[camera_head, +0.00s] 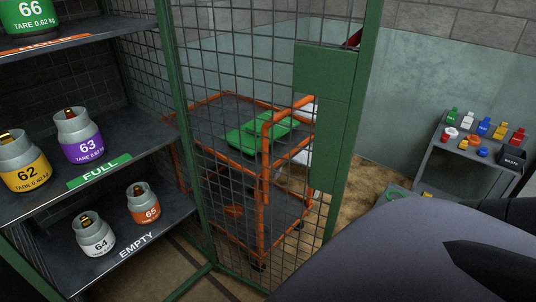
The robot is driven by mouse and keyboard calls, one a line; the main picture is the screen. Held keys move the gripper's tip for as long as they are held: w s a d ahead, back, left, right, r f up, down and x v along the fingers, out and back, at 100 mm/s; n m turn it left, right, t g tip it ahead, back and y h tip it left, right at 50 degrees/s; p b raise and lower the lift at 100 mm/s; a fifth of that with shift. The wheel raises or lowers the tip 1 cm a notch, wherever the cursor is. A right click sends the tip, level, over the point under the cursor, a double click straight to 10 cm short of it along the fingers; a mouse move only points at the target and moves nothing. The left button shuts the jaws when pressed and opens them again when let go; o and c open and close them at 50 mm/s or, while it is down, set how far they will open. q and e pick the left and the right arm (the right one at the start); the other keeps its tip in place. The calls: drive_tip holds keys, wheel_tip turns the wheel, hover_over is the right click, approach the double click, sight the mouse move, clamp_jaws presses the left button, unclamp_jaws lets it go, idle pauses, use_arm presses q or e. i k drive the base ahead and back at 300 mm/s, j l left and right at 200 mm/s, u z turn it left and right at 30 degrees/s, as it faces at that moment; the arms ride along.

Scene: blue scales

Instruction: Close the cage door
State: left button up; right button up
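The cage door (237,130) is a dark wire-mesh panel in a green frame, in the middle of the head view. Its right-hand upright (360,120) carries a wide green plate (322,112). A small red part (353,40) shows at the plate's upper right edge. The shelves at left show with no mesh in front of them, and the door appears swung open to their right. A large grey part of my arm fills the bottom right, in front of the floor. Neither gripper can be made out.
The cage shelves (150,145) hold several numbered gas cylinders, including a purple-banded one (78,135). An orange-framed cart (263,185) with green items stands behind the door mesh. A grey side table (433,155) with small coloured bottles stands at right. Brown floor shows between door and table.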

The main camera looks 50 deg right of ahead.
sight(339, 77)
drive_tip(key=k+l+u, duration=0.25)
drive_tip(key=k+l, duration=0.25)
drive_tip(key=k+l+u, duration=0.1)
drive_tip(key=l, duration=0.25)
drive_tip(key=k+l+u, duration=0.15)
drive_tip(key=k+l, duration=0.1)
drive_tip(key=l, duration=0.2)
drive_tip(key=l+u, duration=0.15)
drive_tip(key=l, duration=0.15)
drive_tip(key=k+l, duration=0.15)
drive_tip(key=l, duration=0.15)
drive_tip(key=l+u, duration=0.25)
drive_tip(key=l, duration=0.55)
drive_tip(key=i+l+u, duration=0.2)
drive_tip(key=l, duration=1.3)
drive_tip(key=k+j, duration=0.05)
drive_tip(key=k, duration=0.05)
